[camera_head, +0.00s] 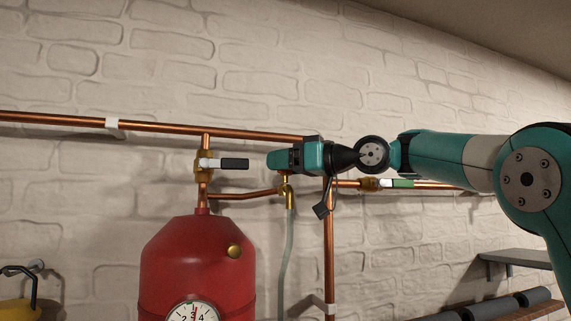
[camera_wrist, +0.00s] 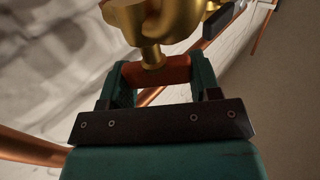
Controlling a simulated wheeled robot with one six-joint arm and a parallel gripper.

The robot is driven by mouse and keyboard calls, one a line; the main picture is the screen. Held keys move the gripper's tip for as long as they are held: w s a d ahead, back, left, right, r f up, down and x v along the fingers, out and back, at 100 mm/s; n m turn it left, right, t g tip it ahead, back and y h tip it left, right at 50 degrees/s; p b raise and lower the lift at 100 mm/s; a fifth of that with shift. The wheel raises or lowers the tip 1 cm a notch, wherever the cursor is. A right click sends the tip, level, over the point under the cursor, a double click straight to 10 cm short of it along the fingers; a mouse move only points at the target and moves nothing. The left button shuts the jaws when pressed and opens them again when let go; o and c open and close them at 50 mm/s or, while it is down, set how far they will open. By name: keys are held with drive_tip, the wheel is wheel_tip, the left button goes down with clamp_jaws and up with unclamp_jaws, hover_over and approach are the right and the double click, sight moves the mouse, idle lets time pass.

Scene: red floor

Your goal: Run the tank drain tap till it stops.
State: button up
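The tank drain tap (camera_head: 287,189) is a brass tap on a short copper branch to the right of the red tank (camera_head: 198,258). A grey hose hangs from its spout. In the wrist view, the tap's brass body (camera_wrist: 165,22) fills the top, with a stem leading to a reddish-brown crossbar handle (camera_wrist: 157,72). My gripper (camera_head: 280,160) is at the top of the tap and hides its handle in the head view. In the wrist view, my gripper (camera_wrist: 160,78) has its two green fingers at the handle's ends, apparently touching both.
A black-lever valve (camera_head: 232,164) sits just left of my gripper on the vertical copper pipe. A green-lever valve (camera_head: 398,183) is on the pipe below my arm. A copper pipe (camera_head: 70,120) runs along the wall. A gauge (camera_head: 194,312) is on the tank, and a shelf (camera_head: 515,257) stands lower right.

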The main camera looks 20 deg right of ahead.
drive_tip(key=c, duration=0.3)
drive_tip(key=shift+f+b, duration=0.15)
drive_tip(key=shift+b, duration=0.3)
drive_tip(key=shift+s+f+m+t+h+b, duration=0.1)
drive_tip(key=shift+m+t+h+b, duration=0.6)
drive_tip(key=shift+h+b, duration=0.15)
drive_tip(key=m+t+h+b, duration=0.1)
drive_tip(key=m+h+b, duration=0.1)
drive_tip(key=h+b, duration=0.1)
drive_tip(key=shift+a+t, duration=0.15)
drive_tip(key=shift+t, duration=0.25)
drive_tip(key=m+t+h+b, duration=0.1)
drive_tip(key=m+h+b, duration=0.1)
drive_tip(key=m+h, duration=0.1)
drive_tip(key=shift+t+h, duration=0.4)
drive_tip(key=shift+h, duration=0.25)
drive_tip(key=shift+r+m+h, duration=0.2)
drive_tip(key=shift+m+h, duration=1.2)
drive_tip(key=shift+h, duration=0.6)
drive_tip(key=shift+d, duration=0.2)
